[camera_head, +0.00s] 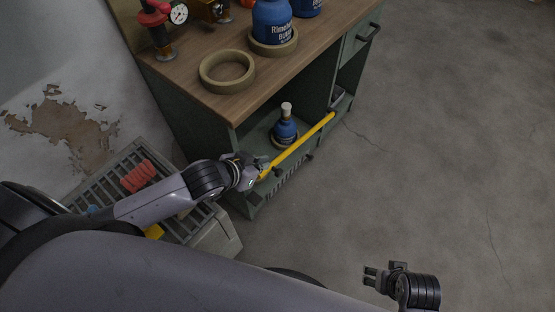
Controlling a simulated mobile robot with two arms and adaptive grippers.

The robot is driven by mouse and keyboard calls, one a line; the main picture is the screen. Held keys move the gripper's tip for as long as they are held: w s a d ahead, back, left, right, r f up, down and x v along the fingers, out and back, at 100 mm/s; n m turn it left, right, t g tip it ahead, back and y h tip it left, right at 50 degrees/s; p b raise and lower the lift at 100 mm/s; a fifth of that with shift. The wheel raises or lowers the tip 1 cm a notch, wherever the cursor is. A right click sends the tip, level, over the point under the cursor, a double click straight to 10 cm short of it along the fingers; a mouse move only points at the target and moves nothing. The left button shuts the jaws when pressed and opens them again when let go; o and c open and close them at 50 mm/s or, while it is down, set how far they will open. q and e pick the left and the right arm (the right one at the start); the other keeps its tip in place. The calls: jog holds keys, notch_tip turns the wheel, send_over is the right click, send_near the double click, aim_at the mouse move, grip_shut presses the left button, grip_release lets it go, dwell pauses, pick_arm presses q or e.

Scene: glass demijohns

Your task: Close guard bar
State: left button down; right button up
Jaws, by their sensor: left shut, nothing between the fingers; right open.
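The yellow guard bar (300,144) runs slantwise across the front of the open lower shelf of a green cabinet, from the lower left up to the right. My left gripper (262,171) is shut with nothing between its fingers, at the bar's lower left end; I cannot tell if it touches the bar. A blue bottle with a white cap (285,127) stands on the shelf behind the bar. My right gripper (371,276) is open and empty, low over the floor at the bottom right, away from the cabinet.
The wooden cabinet top (190,86) carries a tan ring (227,71), blue bottles (271,22) and a red fitting with a gauge (179,14). A grey slatted crate (215,239) with red and yellow items stands left of the cabinet. The concrete floor at right is clear.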

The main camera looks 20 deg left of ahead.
pick_arm(q)
jog(key=b, duration=0.3)
send_over(279, 174)
jog(key=s, duration=0.2)
notch_tip(279, 174, down, 6)
jog(key=r, duration=0.1)
jog(key=w+f, duration=0.1)
jog(key=w+f+b, duration=0.1)
jog(key=f, duration=0.1)
jog(key=shift+f, duration=0.2)
jog(key=shift+a+f+b, duration=0.1)
jog(key=shift+f+b, duration=0.35)
jog(key=shift+f, duration=0.8)
pick_arm(e)
notch_tip(279, 174, up, 8)
jog(key=t, duration=0.1)
jog(key=shift+w+t, duration=0.25)
jog(key=shift+t, duration=0.15)
